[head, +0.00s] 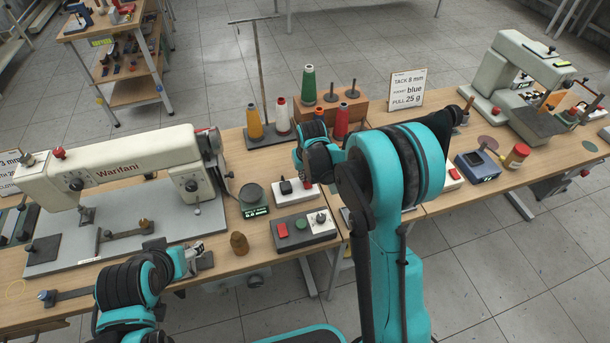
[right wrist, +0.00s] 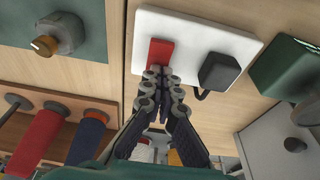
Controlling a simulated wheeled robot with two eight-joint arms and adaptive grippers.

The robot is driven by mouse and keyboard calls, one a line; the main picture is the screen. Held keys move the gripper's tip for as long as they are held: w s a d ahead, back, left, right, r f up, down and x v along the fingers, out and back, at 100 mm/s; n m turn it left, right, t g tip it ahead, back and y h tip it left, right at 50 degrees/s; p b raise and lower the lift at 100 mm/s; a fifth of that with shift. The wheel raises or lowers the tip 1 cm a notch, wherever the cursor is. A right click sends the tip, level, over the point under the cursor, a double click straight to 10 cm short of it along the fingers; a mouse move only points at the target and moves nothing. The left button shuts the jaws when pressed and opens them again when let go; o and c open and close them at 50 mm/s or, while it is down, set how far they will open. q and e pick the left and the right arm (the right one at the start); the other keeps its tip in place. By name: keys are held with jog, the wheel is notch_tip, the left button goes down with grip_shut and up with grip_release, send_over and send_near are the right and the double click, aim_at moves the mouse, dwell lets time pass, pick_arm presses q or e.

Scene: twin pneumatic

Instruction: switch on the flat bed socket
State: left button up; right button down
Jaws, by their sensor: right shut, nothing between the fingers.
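A white socket block (head: 301,199) lies on the wooden bench, right of the flat bed sewing machine (head: 120,172). In the right wrist view the socket (right wrist: 204,32) carries a red rocker switch (right wrist: 161,51) and a black plug (right wrist: 218,71) with a cord. My right gripper (right wrist: 162,76) is shut and empty, its fingertips at the near edge of the red switch. I cannot tell whether they touch it or which way it is tipped. In the head view my right gripper is mostly hidden by its arm. My left gripper (head: 195,250) is low over the bench's front edge; its fingers are unclear.
A grey box (head: 303,232) with red and green buttons stands in front of the socket. A green round-topped device (head: 252,195) is to its left, and a brown knob-like piece (head: 239,243) is nearer. Thread cones (head: 309,85) stand behind. A second machine (head: 520,65) is at right.

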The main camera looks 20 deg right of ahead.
aim_at(306, 184)
jog(key=shift+w+f, duration=0.1)
jog(key=shift+s, duration=0.25)
jog(key=shift+s+r, duration=0.2)
jog(key=shift+s, duration=0.4)
jog(key=shift+r, duration=0.35)
notch_tip(306, 184, up, 5)
jog(key=p, duration=0.3)
jog(key=shift+p, duration=0.3)
notch_tip(306, 184, up, 8)
jog(key=p, duration=0.2)
jog(key=shift+r, duration=0.15)
